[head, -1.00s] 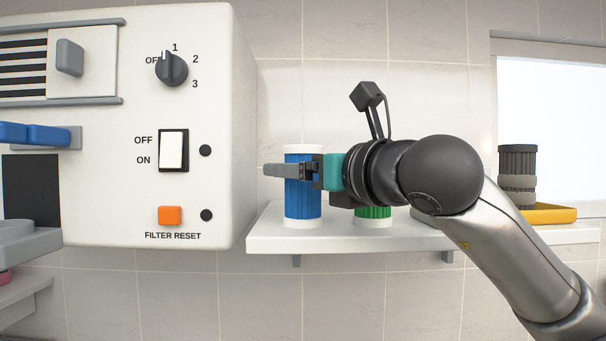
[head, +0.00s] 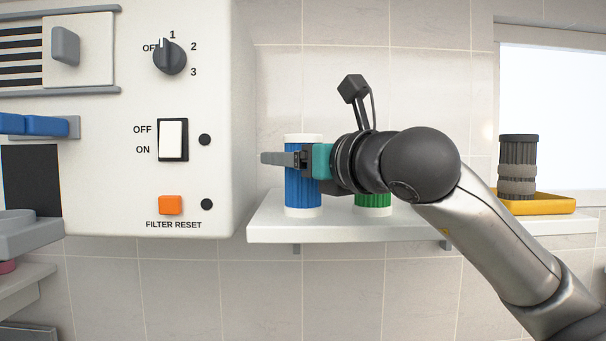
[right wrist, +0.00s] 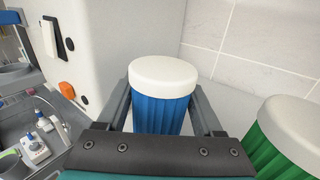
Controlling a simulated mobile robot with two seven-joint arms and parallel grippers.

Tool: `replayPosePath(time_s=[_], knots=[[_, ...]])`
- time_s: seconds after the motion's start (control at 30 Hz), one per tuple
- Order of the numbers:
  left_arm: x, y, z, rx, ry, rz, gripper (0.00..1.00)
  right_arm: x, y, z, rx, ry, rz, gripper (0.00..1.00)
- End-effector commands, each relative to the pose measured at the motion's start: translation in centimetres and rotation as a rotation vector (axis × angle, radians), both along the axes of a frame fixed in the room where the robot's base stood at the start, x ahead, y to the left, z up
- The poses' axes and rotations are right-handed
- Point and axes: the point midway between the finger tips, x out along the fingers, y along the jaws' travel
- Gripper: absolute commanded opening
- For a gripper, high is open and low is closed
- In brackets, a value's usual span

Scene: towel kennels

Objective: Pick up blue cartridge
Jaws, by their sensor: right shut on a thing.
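The blue cartridge (head: 303,190) is a ribbed blue cylinder with white end caps. It stands upright on the white shelf (head: 345,227), near the shelf's left end. My right gripper (head: 285,159) reaches in from the right and is shut around the cartridge's upper body. In the right wrist view, the blue cartridge (right wrist: 163,112) sits between the two fingers of the right gripper (right wrist: 165,112), its white cap above them. The head view does not clearly show a gap between the cartridge's base and the shelf. My left gripper is not in view.
A green cartridge (head: 373,203) stands close on the right, partly hidden by my right arm; it also shows in the wrist view (right wrist: 280,150). A white machine (head: 225,130) with knob and switches rises on the left. A dark cartridge (head: 518,155) stands in a yellow tray (head: 545,203) at right.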

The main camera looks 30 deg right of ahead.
Motion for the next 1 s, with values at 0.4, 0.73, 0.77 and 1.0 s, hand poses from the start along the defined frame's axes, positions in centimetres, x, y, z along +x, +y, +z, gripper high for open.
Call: replayPosePath(time_s=[0.4, 0.73, 0.77, 1.0], knots=[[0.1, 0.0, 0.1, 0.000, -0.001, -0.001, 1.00, 0.0, 0.0, 0.3, 0.000, -0.003, 0.000, 0.07], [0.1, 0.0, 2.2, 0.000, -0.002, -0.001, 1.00, 0.0, 0.0, 3.1, 0.001, -0.003, 0.001, 0.07], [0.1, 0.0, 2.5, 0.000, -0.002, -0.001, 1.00, 0.0, 0.0, 3.5, 0.001, -0.003, 0.000, 0.07], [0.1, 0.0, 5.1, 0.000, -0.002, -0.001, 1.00, 0.0, 0.0, 7.3, 0.001, -0.004, 0.000, 0.07]])
